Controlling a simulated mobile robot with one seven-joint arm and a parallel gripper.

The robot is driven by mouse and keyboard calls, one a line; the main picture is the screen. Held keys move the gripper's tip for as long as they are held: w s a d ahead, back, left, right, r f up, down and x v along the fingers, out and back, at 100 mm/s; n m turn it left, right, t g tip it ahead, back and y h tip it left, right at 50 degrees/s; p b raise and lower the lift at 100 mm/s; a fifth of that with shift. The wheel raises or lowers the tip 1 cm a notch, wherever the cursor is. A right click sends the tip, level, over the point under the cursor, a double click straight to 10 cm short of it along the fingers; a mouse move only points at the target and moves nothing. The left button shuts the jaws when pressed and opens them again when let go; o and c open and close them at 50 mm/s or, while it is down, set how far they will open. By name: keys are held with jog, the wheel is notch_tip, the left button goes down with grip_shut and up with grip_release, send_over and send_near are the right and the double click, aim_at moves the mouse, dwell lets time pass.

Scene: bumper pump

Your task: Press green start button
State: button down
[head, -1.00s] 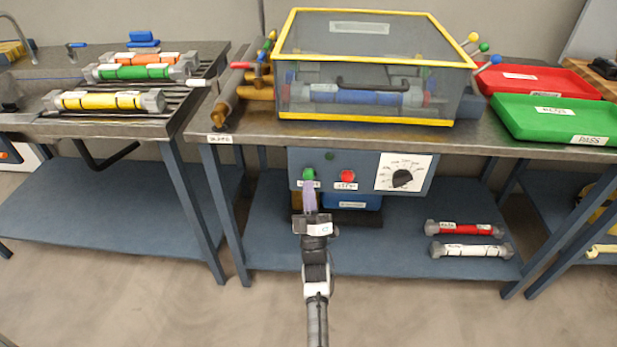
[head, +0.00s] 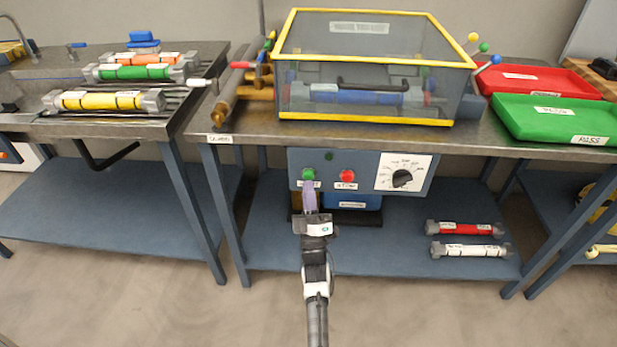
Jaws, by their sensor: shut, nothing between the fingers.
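The green start button (head: 308,174) sits at the left of the blue-grey control panel (head: 326,162) under the bench top. A red button (head: 347,176) sits to its right, with a label below it. My gripper (head: 310,186) is shut and empty, its purple-grey fingertips pointing up at the panel just below the green button. The fingertips overlap the green button's label. I cannot tell whether they touch the panel or the button.
A black dial (head: 402,178) is at the panel's right. Above stands a clear yellow-edged cover (head: 375,50) over a blue cylinder. A green tray (head: 555,120) and a red tray (head: 545,82) lie to the right. A blue bin (head: 353,201) is behind my gripper.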

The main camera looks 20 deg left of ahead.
jog(key=shift+w, duration=0.1)
jog(key=shift+w+a+b, duration=0.1)
jog(key=shift+w+b, duration=0.2)
jog(key=shift+b, duration=0.25)
jog(key=shift+w+a+b, duration=0.15)
jog(key=shift+w+b, duration=0.3)
jog(key=shift+w, duration=0.05)
dwell(0.5)
jog(key=shift+s, duration=0.2)
jog(key=shift+s+d, duration=0.3)
jog(key=shift+s, duration=0.45)
jog(key=shift+s+d+p, duration=0.2)
jog(key=shift+s+p, duration=0.05)
jog(key=shift+s, duration=0.55)
jog(key=shift+s+d+p, duration=0.2)
jog(key=shift+s+d, duration=0.05)
jog(key=shift+s, duration=0.55)
jog(key=shift+s+d+p, duration=0.2)
jog(key=shift+s+p, duration=0.05)
jog(key=shift+s, duration=0.55)
jog(key=shift+r, duration=0.1)
